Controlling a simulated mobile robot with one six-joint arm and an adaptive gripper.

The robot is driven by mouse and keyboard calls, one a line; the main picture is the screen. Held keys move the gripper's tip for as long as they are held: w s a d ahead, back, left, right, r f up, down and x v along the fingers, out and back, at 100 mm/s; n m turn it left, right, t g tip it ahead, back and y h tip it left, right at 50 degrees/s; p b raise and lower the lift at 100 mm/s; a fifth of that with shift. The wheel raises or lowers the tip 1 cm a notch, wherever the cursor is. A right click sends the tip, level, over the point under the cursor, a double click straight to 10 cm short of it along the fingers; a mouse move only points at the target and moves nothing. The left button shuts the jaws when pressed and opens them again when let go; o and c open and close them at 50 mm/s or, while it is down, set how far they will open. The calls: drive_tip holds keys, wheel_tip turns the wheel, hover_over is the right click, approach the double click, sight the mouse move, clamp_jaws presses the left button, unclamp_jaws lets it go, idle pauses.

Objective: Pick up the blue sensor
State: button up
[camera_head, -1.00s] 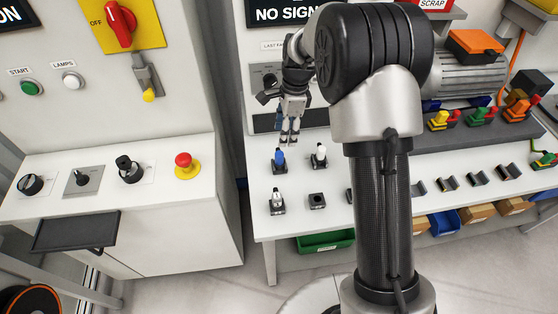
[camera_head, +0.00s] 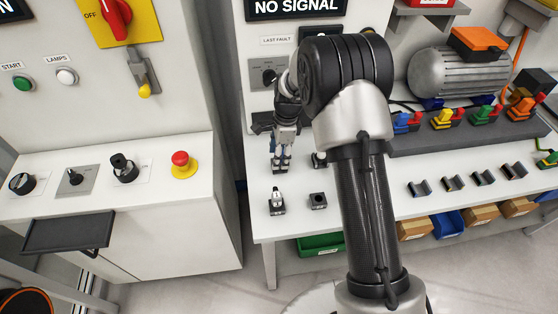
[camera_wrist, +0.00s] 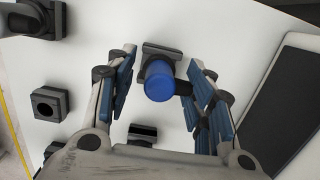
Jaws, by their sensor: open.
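The blue sensor (camera_wrist: 161,80) stands in a black holder on the white table, seen from above in the wrist view. My gripper (camera_wrist: 160,88) is open, with one finger on each side of the sensor. A gap shows between the sensor and both fingers. In the head view my gripper (camera_head: 281,168) is low over the table at the sensor's spot and hides most of it.
A white-topped sensor (camera_head: 277,201) stands in a holder in front of my gripper, next to an empty black holder (camera_head: 318,200). Another holder is partly hidden behind my arm. A dark panel (camera_wrist: 284,105) lies on the right in the wrist view. The control cabinet (camera_head: 110,195) stands to the left.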

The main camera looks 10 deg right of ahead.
drive_tip(key=shift+r, duration=0.1)
drive_tip(key=shift+c, duration=0.3)
clamp_jaws()
